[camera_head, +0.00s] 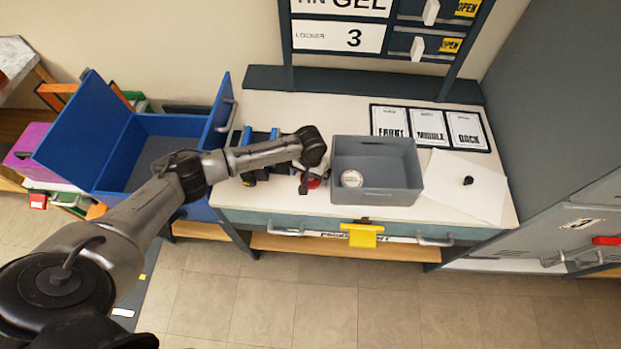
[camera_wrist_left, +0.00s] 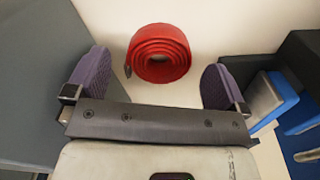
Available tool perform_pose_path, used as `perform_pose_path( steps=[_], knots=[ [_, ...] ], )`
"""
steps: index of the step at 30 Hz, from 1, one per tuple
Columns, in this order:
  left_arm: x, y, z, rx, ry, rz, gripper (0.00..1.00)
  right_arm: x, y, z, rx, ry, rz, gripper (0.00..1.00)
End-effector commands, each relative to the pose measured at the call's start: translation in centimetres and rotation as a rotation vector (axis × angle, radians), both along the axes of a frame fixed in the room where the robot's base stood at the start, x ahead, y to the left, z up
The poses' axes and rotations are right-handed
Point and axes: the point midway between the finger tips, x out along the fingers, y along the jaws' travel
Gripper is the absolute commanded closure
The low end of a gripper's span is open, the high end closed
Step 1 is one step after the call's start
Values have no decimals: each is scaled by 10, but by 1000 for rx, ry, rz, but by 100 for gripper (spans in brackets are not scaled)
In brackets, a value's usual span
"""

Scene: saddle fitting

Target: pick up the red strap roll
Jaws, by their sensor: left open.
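The red strap roll (camera_wrist_left: 159,54) lies on the white table top and shows as a coiled red spiral in the left wrist view. In the head view only a bit of its red (camera_head: 314,182) shows beside my left gripper (camera_head: 306,180), which hides most of it. In the wrist view my left gripper (camera_wrist_left: 155,85) is open, with one purple finger pad on each side of the roll's line. The roll sits between and just beyond the fingertips, apart from both pads. My right gripper is in neither view.
A grey bin (camera_head: 390,197) holding a round white-topped item (camera_head: 351,178) stands right of the gripper. Blue and black parts (camera_head: 262,150) stand left. An open blue box (camera_head: 127,190) is farther left. White paper (camera_head: 465,200) with a small black knob lies right.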

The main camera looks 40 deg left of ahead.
Motion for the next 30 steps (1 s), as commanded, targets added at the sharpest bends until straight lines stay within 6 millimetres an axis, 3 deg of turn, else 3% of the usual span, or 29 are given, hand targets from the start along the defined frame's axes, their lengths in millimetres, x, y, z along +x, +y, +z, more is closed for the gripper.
perform_pose_path(
  steps=[6,14,30],
  knots=[
    [0,0,-17,0,-1,-1,0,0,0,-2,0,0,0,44],
    [0,0,-17,0,-1,0,0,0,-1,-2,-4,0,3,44],
    [0,1,-17,0,-1,0,52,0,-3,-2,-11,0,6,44]
  ],
)
